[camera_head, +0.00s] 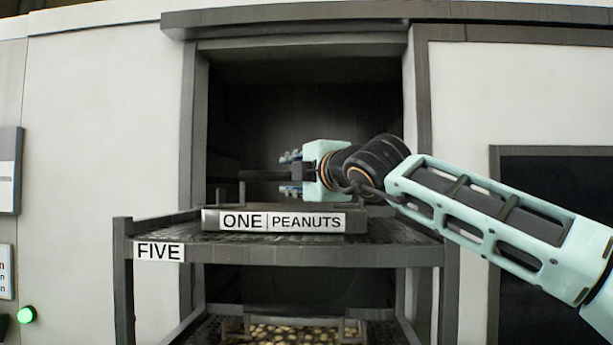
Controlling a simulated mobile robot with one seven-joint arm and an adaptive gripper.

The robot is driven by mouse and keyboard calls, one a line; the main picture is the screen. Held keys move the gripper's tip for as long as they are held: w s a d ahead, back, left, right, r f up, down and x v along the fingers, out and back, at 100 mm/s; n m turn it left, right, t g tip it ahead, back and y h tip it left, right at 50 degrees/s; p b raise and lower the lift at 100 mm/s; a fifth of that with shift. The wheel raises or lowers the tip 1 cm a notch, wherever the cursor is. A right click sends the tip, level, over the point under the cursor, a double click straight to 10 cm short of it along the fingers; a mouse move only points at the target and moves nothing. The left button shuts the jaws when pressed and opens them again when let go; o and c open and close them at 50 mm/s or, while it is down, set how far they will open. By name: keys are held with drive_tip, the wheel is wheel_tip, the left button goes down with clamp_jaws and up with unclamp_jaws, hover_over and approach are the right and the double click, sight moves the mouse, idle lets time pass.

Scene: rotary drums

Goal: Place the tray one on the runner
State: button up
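Tray one (350,220) is a dark, shallow tray with a white front label reading "ONE | PEANUTS". It is at the top level of the dark rack (300,254), in front of the dark opening; I cannot tell whether it rests on the mesh or is slightly above it. My gripper (290,173) is just above the tray, pointing left. A dark horizontal bar (258,176) runs to its fingers; whether they are closed on it is unclear. I cannot tell any part apart as the runner.
The rack's front edge carries a "FIVE" label (159,251). A lower tray (290,331) holds pale contents. The opening's frame (193,130) stands close on the left. My arm comes in from the right. A green light (26,315) is at lower left.

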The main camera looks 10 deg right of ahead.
drive_tip(key=b+v, duration=0.3)
drive_tip(key=v, duration=0.8)
drive_tip(key=shift+b, duration=0.3)
